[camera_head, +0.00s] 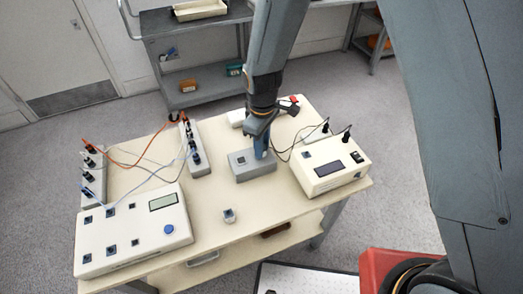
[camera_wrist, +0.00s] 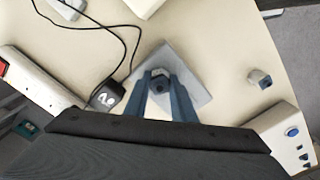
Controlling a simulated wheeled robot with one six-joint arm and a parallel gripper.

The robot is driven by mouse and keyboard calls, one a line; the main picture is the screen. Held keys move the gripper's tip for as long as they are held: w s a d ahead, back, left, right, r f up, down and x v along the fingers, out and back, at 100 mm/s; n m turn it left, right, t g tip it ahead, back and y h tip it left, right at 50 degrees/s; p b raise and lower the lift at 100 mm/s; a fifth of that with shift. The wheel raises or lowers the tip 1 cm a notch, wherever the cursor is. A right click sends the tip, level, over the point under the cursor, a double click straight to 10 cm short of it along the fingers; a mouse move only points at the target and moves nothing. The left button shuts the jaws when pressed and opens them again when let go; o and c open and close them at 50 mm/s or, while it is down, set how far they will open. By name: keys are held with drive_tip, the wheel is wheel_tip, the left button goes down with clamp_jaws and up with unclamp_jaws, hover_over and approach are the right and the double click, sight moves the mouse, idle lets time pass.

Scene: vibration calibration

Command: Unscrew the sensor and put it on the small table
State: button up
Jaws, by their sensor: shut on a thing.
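My gripper (camera_head: 261,150) points down over the grey block (camera_head: 246,174) on the cream-topped table (camera_head: 225,190).
A cream instrument box with a display (camera_head: 330,167) stands right of the block, with black cables near it. A larger control box (camera_head: 134,229) and connector strips (camera_head: 197,149) with orange and white cables stand left. A grey cart (camera_head: 195,25) is behind.

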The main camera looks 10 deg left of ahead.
drive_tip(key=shift+c, duration=0.2)
drive_tip(key=shift+o, duration=0.2)
drive_tip(key=n, duration=0.4)
drive_tip(key=shift+c, duration=0.2)
drive_tip(key=shift+o, duration=0.2)
drive_tip(key=shift+f+n, duration=0.1)
drive_tip(key=shift+n, duration=0.9)
drive_tip(key=shift+n+b, duration=0.3)
drive_tip(key=shift+n, duration=0.9)
drive_tip(key=shift+c, duration=0.2)
drive_tip(key=shift+o, duration=0.2)
drive_tip(key=n, duration=0.4)
drive_tip(key=o, duration=1.1)
